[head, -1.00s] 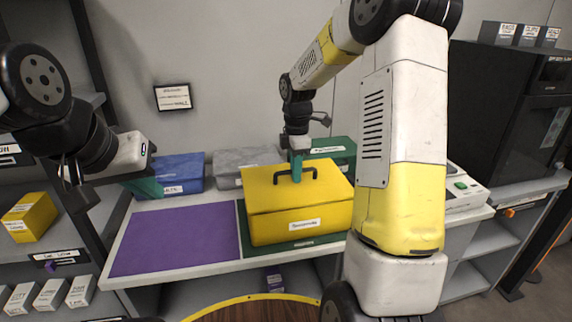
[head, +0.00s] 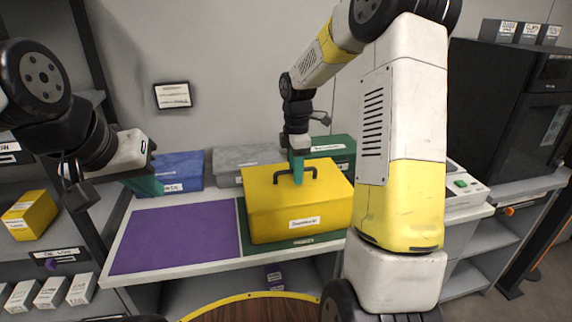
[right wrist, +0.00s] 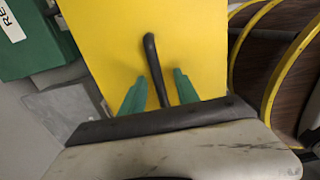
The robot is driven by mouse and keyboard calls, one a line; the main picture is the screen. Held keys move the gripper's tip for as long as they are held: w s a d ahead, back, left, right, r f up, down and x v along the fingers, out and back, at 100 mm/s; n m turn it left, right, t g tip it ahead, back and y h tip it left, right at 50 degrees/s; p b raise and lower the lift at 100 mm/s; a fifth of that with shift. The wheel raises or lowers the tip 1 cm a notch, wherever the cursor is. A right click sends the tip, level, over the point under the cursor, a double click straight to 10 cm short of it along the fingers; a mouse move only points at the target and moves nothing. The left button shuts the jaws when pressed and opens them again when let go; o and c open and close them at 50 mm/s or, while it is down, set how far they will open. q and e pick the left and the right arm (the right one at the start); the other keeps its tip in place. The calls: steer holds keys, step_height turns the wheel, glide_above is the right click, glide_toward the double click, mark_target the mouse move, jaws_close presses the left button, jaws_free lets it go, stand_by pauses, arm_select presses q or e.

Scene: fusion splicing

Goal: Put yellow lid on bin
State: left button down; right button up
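The yellow lid (head: 265,185) lies on the yellow bin (head: 275,226), flush as far as I can see. It has a dark arched handle (head: 309,168). My right gripper (head: 297,168) is at the handle from above. In the right wrist view its green fingertips (right wrist: 159,77) stand apart on either side of the dark handle (right wrist: 152,58), with gaps showing, so it looks open around it. The yellow lid (right wrist: 120,35) fills much of that view. My left gripper (head: 148,186) is over the left end of the table, away from the bin; its finger opening is not clear.
The bin stands on a green mat (head: 300,242) beside a purple mat (head: 175,238), which is empty. Behind are a blue box (head: 180,167), a grey box (head: 228,160) and a green box (head: 340,146). A yellow box (head: 30,214) is on the left shelf.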

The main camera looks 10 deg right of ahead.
step_height(320, 180, up, 8)
steer(key=shift+f, duration=0.15)
steer(key=s+a+r+m+t+y, duration=0.1)
steer(key=s+r+m+t, duration=0.2)
steer(key=s+m, duration=0.6)
steer(key=s+a+r+m+t+y, duration=0.1)
steer(key=s+r+m+t, duration=0.2)
steer(key=s, duration=1.2)
step_height(320, 180, up, 2)
steer(key=m, duration=0.5)
steer(key=shift+a+m, duration=0.15)
steer(key=shift+m, duration=0.25)
steer(key=shift+s, duration=0.1)
